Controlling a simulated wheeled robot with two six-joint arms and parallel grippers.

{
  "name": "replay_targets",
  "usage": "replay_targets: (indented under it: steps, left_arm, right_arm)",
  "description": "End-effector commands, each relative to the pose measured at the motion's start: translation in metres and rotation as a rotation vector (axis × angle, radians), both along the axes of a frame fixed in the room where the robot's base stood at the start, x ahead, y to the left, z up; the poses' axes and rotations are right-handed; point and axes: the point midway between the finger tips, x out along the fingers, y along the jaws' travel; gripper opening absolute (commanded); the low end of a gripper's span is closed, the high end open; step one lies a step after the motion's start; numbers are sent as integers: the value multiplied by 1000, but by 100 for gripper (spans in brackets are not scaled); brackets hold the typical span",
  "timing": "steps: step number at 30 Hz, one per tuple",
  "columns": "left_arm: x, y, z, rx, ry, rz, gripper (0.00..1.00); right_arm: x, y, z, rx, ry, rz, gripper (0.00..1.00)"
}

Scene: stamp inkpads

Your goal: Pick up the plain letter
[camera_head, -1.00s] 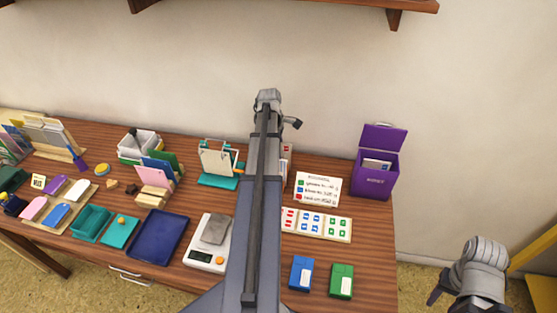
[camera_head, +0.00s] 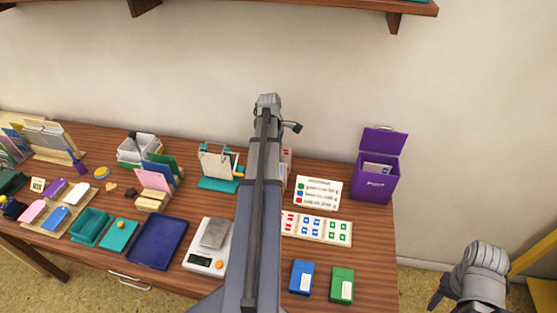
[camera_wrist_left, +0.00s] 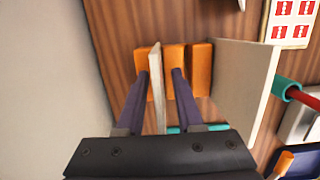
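In the left wrist view a thin cream card (camera_wrist_left: 157,85), which looks like the plain letter, stands on edge in an orange slotted rack (camera_wrist_left: 201,68). My left gripper (camera_wrist_left: 160,74) is open, with one finger on each side of the card. The card looks nearer the left finger; I cannot tell if they touch. In the head view my left arm covers the rack, the card and the fingertips. My right gripper (camera_head: 474,278) is at the lower right, off the table; its fingers do not show clearly.
A wide cream panel (camera_wrist_left: 246,85) stands close to the right of the rack in the wrist view. In the head view a purple box (camera_head: 376,180) with its lid up, a stamp chart (camera_head: 317,228), a scale (camera_head: 205,259) and a blue tray (camera_head: 157,240) stand around my left arm.

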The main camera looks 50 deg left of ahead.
Motion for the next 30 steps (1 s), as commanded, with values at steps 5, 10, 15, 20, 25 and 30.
replay_targets:
  steps: [5,10,15,20,25,30]
  left_arm:
    - [0,0,0,0,0,0,14]
    - [0,0,0,0,0,0,0]
    - [0,0,0,0,0,0,0]
    - [0,0,0,0,0,0,0]
    - [0,0,0,0,0,0,0]
    - [0,0,2,0,0,0,0]
  right_arm:
    - [0,0,0,0,0,0,50]
    - [0,0,0,0,0,0,50]
    - [0,0,0,0,0,0,50]
    - [0,0,0,0,0,0,50]
    - [0,0,0,0,0,0,50]
    - [0,0,2,0,0,0,50]
